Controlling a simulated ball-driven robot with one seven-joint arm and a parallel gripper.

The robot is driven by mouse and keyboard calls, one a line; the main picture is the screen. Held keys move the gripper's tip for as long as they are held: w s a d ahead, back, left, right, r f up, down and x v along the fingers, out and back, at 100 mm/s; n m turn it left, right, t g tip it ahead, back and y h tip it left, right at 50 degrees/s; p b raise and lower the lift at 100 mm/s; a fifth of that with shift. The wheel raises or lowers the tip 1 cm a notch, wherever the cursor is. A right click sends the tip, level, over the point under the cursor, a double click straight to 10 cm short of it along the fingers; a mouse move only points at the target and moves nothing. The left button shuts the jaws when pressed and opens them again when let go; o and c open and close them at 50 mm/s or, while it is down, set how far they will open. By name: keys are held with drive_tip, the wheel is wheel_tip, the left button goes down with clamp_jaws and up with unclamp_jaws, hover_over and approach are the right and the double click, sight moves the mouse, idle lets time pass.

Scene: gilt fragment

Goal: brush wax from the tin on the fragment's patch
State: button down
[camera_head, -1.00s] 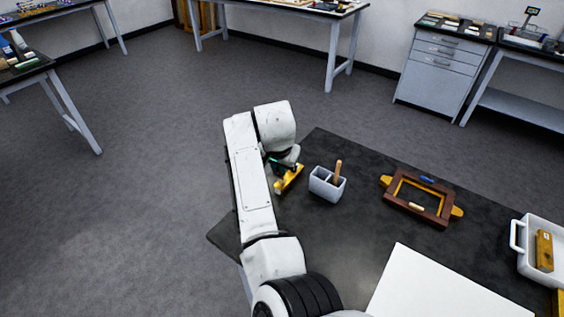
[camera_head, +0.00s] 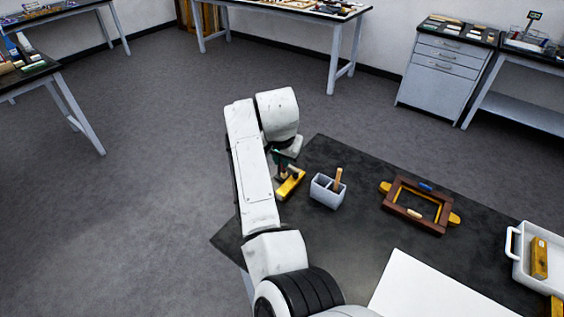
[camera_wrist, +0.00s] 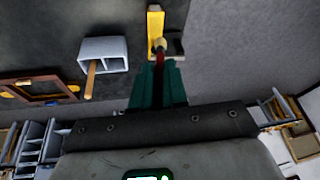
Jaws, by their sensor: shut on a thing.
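A yellow gilt piece (camera_head: 292,183), which looks like the fragment, lies near the far left edge of the dark bench. It also shows at the top of the wrist view (camera_wrist: 155,22). My gripper (camera_head: 283,160) is just above it, fingers pointing down. In the wrist view my green fingers (camera_wrist: 159,82) are shut on a slim dark red handle (camera_wrist: 160,62), seemingly the brush. Its pale tip overlaps the near end of the gilt piece; I cannot tell whether they touch. A small grey thing (camera_wrist: 178,43) sits beside that end; I cannot tell whether it is the tin. The patch is not distinguishable.
A grey two-compartment holder (camera_head: 327,192) with a wooden-handled tool stands right of the gilt piece. Farther right are a brown and gold frame (camera_head: 398,206), a white sheet (camera_head: 430,290) and a white tray (camera_head: 514,243) holding a yellow piece. Bench between holder and frame is clear.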

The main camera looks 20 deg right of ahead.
drive_tip(key=shift+r, duration=1.5)
drive_tip(key=shift+f, duration=0.15)
drive_tip(key=b, duration=0.3)
hover_over(282, 175)
drive_tip(key=s+a, duration=0.1)
drive_tip(key=s, duration=0.2)
wheel_tip(282, 175, down, 7)
drive_tip(key=shift+s, duration=0.15)
drive_tip(key=shift+f+b, duration=0.6)
drive_tip(key=shift+f, duration=0.35)
idle(0.4)
